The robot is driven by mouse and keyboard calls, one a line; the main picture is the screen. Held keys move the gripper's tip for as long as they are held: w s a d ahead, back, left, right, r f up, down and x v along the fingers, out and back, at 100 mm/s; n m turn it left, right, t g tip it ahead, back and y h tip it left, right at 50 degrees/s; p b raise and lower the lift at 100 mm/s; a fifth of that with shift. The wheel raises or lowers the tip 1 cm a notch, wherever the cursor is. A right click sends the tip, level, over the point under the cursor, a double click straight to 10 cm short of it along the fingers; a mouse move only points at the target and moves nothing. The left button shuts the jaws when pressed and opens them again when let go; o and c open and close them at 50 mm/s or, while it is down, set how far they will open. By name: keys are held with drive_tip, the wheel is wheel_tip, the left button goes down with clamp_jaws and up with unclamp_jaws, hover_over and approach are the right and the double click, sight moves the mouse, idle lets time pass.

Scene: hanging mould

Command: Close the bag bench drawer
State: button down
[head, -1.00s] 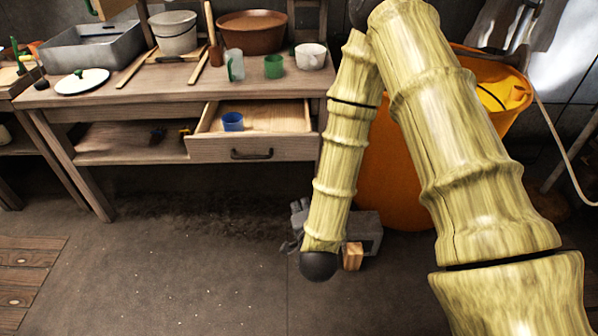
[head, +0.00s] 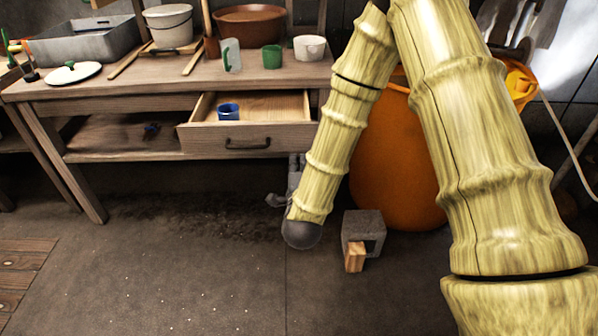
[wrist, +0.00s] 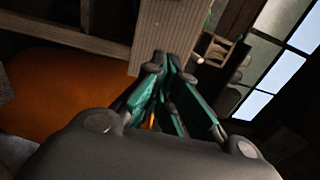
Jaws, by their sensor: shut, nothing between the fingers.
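The bag bench drawer (head: 245,138) is pulled open under the wooden bench top in the head view. It has a dark bar handle (head: 248,144) on its front, and a blue cup (head: 228,112) stands inside it. My gripper (wrist: 174,66) is shut and empty in the wrist view, its fingertips close to a ribbed wooden panel (wrist: 165,28); I cannot tell whether they touch or which part of the bench this is. In the head view my gripper is low, below the drawer's right end, and mostly hidden behind my arm.
An orange bin (head: 398,175) stands right of the bench. A grey hollow block (head: 363,226) and a small wooden block (head: 355,257) lie on the floor before it. A white bucket (head: 168,27), brown bowl (head: 250,25) and green mug (head: 272,57) stand on the bench. Floor left of my arm is clear.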

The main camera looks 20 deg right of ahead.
sight(297, 139)
drive_tip(key=x, duration=0.8)
drive_tip(key=shift+w+b, duration=0.1)
drive_tip(key=shift+b, duration=0.3)
